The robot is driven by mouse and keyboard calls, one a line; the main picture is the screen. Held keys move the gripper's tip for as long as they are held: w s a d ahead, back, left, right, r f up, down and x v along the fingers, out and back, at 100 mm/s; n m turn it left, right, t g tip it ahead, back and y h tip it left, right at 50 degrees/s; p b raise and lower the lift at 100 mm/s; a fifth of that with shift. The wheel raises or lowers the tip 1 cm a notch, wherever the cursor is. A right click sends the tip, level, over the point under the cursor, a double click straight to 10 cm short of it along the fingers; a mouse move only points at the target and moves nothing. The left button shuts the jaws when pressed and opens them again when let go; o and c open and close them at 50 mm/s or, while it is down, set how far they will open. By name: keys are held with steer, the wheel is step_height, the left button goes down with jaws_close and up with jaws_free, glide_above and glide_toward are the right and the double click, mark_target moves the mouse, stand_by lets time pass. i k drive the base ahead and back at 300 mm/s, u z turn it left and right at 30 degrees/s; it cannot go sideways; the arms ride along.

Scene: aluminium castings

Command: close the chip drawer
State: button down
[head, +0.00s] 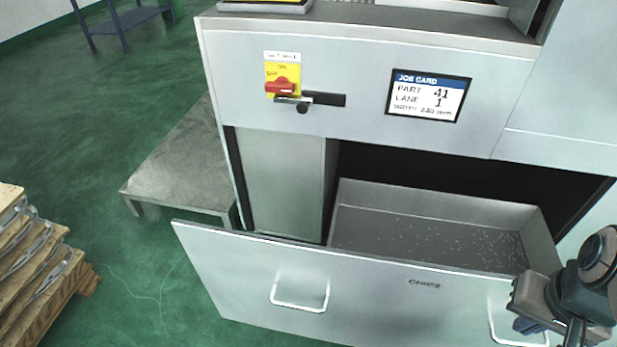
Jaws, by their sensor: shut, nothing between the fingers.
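The chip drawer (390,300) is pulled out from the lower part of a grey machine cabinet. Its front panel is marked "CHIPS" and has a left handle (300,293) and a right handle (500,326). Its tray (430,240) shows small bright chips on the bottom. My gripper (522,322) is at the lower right, by the right handle and in front of the panel. It is shut, with nothing seen between the fingers. Part of the right handle is hidden by my gripper; whether they touch I cannot tell.
The machine cabinet (360,60) carries a red switch (282,87) and a job card screen (428,96). A low metal platform (180,170) stands left of it. A wooden pallet stack with metal parts (35,260) stands at the left. Green floor (110,130) is clear between them.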

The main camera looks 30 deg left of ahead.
mark_target(398, 266)
steer(key=z, duration=0.05)
steer(key=k, duration=0.75)
steer(key=u, duration=0.75)
steer(key=i, duration=0.5)
steer(key=u, duration=0.05)
